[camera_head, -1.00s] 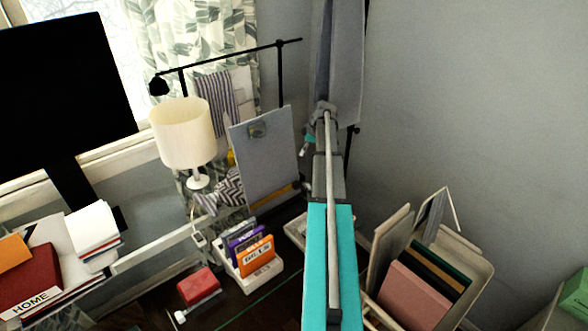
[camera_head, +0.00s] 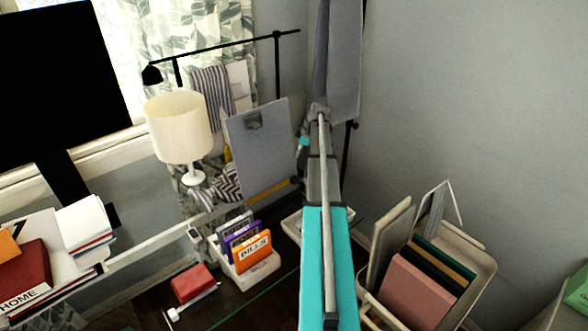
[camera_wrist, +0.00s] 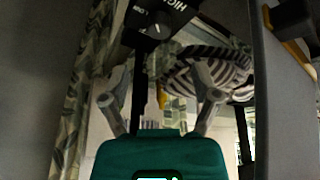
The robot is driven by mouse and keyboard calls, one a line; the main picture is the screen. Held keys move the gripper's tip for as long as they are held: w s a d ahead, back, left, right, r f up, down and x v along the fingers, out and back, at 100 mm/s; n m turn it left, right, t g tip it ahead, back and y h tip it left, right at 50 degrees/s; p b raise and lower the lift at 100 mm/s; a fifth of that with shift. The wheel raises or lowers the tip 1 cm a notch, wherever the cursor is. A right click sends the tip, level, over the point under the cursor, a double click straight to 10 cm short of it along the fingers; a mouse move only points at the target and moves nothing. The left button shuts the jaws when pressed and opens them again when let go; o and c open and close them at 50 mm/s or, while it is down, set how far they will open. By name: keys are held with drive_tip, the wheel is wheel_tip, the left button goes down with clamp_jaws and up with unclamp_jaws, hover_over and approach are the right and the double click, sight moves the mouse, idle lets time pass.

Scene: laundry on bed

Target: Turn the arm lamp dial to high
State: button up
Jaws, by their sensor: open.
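The arm lamp (camera_head: 225,46) is black, with a small head at the left end of a long bar, in the head view behind the cream table lamp. In the wrist view its dark control box with a round dial (camera_wrist: 155,24) is at the top, with HIGH and what looks like LOW lettered on it. The dial bears a pale pointer mark; its exact setting is hard to tell. My gripper (camera_wrist: 160,85) is open and empty. Its two grey fingers stand apart below the dial in the picture, not visibly touching it. In the head view my arm hides most of the gripper.
A striped cloth (camera_wrist: 220,75) shows beyond the fingers, and a grey panel (camera_wrist: 282,100) stands close at right. In the head view a clipboard (camera_head: 258,145) and cream table lamp (camera_head: 180,130) are left of my arm. A bin of books (camera_head: 475,265) is at right.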

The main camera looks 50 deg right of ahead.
drive_tip(key=shift+b+x, duration=4)
drive_tip(key=shift+x, duration=0.65)
clamp_jaws()
